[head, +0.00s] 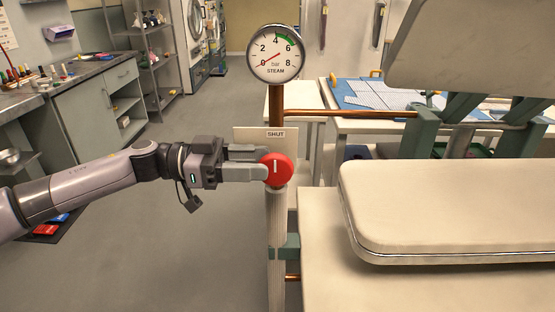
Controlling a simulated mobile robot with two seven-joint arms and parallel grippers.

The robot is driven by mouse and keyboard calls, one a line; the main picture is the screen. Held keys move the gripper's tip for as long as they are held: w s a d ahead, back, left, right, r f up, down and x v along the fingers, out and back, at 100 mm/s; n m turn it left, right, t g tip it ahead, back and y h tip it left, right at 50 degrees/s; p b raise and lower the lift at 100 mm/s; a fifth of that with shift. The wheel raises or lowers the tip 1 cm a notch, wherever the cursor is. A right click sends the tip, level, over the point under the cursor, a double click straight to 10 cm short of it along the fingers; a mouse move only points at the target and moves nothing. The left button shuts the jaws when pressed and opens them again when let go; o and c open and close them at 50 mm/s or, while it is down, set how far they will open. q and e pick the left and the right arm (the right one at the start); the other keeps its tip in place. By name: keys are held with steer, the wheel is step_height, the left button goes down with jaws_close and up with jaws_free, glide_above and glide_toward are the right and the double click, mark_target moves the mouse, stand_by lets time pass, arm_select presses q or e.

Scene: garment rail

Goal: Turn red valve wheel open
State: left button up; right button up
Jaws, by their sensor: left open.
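The red valve wheel (281,175) is a round red disc with a white, nearly upright mark on its face. It sits on the vertical pipe below a plate (248,134) with a SHUT label (276,134). My left gripper (266,162) reaches in from the left with its jaws open. Its fingertips are at the wheel's left edge, the lower one overlapping the rim in the picture. I cannot tell whether they touch it. My right gripper is out of view.
A copper pipe (345,113) runs right from the column. A padded press board (450,205) and a raised pad (470,50) fill the right side. Tables with blue mats (375,92) stand behind. The grey floor (180,260) at left is mostly clear.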

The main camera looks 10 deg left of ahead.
mark_target(275, 184)
arm_select(q)
steer(key=shift+w+d, duration=0.2)
steer(key=shift+d, duration=0.85)
steer(key=shift+w+d, duration=0.2)
steer(key=shift+d, duration=0.8)
jaws_close()
